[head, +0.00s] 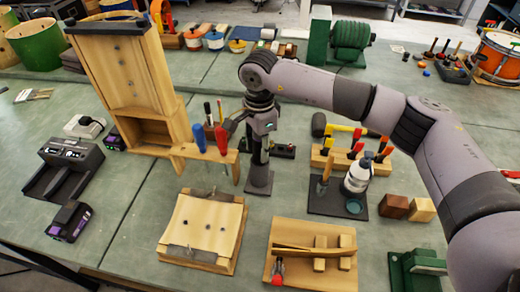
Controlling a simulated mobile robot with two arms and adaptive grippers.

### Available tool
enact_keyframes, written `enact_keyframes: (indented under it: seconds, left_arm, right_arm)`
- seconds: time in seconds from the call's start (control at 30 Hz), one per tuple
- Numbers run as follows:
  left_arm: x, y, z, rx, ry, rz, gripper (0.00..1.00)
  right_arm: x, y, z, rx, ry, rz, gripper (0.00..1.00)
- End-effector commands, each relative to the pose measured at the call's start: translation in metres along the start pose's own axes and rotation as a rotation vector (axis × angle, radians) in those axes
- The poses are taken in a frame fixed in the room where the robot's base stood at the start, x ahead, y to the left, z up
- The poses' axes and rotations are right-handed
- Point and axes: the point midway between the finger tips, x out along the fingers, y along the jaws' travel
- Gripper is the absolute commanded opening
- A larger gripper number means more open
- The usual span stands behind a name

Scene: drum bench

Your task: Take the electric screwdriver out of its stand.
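A dark grey stand with a square foot (259,182) is on the green bench, near the middle of the head view. A slim dark upright body (260,152), which looks like the electric screwdriver, rises from it. Its upper part is hidden by my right gripper (259,126). My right arm comes in from the right and bends down at the wrist, with the gripper pointing down at the top of this body. Whether the fingers are closed around it or only beside it cannot be made out. My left gripper is not in the view.
A wooden rack (222,156) with several screwdrivers is close on the left, beside a tall wooden panel (125,65). A white bottle (357,177) on a dark mat is to the right. Wooden fixtures (201,228) are in front. A green motor-like machine (351,40) is behind.

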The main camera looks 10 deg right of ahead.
Motion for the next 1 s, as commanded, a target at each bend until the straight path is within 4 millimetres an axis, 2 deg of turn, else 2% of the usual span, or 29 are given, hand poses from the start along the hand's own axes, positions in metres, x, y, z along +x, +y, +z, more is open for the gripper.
enact_keyframes:
  seconds: [0.07, 0.47, 1.0]
  left_arm:
    - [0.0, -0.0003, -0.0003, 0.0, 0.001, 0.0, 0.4]
    - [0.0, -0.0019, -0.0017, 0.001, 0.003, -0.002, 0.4]
    - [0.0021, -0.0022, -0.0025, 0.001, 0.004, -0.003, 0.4]
  right_arm:
    - [-0.0002, -0.0001, 0.0001, 0.0, 0.0, 0.0, 0.27]
    - [-0.0004, -0.0001, 0.0001, 0.0, 0.0, 0.0, 0.01]
    - [-0.0068, -0.0009, 0.0001, 0.0, -0.001, -0.003, 0.0]
